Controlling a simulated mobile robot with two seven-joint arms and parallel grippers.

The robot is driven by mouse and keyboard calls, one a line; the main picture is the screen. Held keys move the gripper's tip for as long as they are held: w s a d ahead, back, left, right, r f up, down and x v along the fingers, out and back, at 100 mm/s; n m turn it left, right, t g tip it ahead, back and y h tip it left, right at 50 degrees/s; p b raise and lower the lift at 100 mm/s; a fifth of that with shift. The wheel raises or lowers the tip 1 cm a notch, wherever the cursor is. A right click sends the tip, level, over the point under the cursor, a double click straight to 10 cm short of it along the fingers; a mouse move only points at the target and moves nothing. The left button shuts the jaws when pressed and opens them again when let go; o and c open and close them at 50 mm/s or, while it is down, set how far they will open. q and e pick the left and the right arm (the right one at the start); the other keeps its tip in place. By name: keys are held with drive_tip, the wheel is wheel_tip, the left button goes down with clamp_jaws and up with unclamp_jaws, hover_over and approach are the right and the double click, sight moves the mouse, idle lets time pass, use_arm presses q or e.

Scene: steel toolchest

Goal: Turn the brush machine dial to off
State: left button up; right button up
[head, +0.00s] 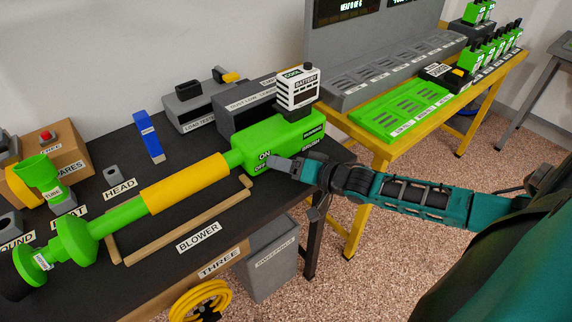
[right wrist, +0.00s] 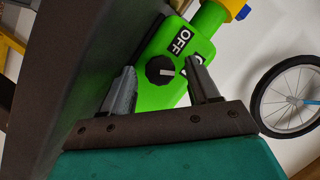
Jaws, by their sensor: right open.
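The brush machine (head: 225,165) lies on the dark bench, with a green body, a yellow sleeve and a green head at the left. Its green end also shows in the right wrist view (right wrist: 190,92). There, the black round dial (right wrist: 160,70) has a white mark pointing right, towards a label partly hidden by a finger; an OFF label (right wrist: 181,41) is above it. My right gripper (right wrist: 160,76) is open, its fingers on either side of the dial; contact cannot be told. In the head view my right gripper (head: 284,165) is at the body's front, beside the ON label, hiding the dial.
A white-and-black battery (head: 297,90) stands on the machine's right end. Wooden rails (head: 190,220) lie in front of it. A grey dust box (head: 245,103) stands behind. A yellow-framed bench (head: 385,150) with chargers is at the right. A grey bin (head: 270,262) is below the bench edge.

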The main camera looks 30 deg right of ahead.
drive_tip(key=c, duration=1)
drive_tip(key=shift+c, duration=0.2)
drive_tip(key=n+h, duration=0.3)
drive_tip(key=n, duration=0.1)
drive_tip(key=shift+a+r, duration=0.15)
drive_tip(key=shift+a, duration=0.1)
drive_tip(key=n+h, duration=0.2)
drive_tip(key=n, duration=0.2)
drive_tip(key=shift+a+h, duration=0.15)
drive_tip(key=shift+h, duration=0.25)
drive_tip(key=o, duration=1)
